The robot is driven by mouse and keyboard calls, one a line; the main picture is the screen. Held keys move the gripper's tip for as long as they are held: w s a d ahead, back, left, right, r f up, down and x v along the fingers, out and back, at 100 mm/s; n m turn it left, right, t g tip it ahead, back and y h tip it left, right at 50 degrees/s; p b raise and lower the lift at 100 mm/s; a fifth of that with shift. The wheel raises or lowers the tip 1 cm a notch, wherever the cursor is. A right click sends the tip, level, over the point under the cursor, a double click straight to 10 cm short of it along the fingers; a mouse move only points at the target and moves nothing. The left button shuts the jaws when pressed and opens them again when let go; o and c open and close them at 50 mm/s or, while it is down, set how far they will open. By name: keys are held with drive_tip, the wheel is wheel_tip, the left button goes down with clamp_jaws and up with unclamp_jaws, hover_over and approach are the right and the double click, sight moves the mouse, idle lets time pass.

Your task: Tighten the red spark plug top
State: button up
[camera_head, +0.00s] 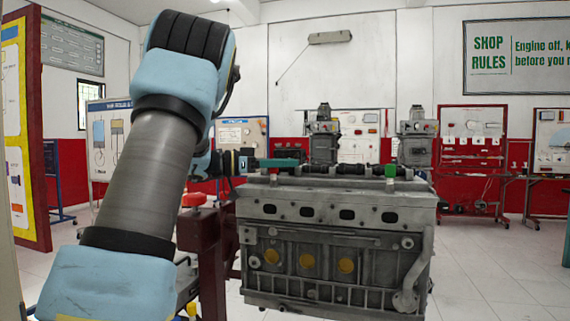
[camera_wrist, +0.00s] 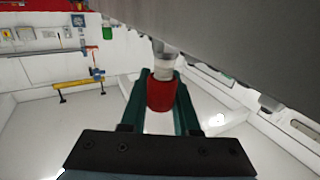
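The red spark plug top (camera_wrist: 160,95) sits between my gripper's teal fingers in the wrist view. A pale metal part (camera_wrist: 163,66) joins its far end to the grey engine side. My gripper (camera_wrist: 160,88) has one finger on each side of the red top, and both appear to touch it. In the head view my gripper (camera_head: 280,162) reaches in from the left over the top of the engine block (camera_head: 335,240). The red top is hidden there. A green top (camera_head: 390,171) stands upright on the engine's right part.
The engine is beside a dark red stand (camera_head: 208,250), with a red round piece (camera_head: 193,200) near its top. Other trainers (camera_head: 417,140) and display boards (camera_head: 473,140) stand behind. The floor to the right (camera_head: 490,265) is clear.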

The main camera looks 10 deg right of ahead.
drive_tip(key=shift+o, duration=1)
drive_tip(key=shift+a, duration=0.1)
drive_tip(key=a+b, duration=0.1)
drive_tip(key=a, duration=0.9)
drive_tip(key=shift+a+b, duration=0.3)
drive_tip(key=shift+b, duration=0.1)
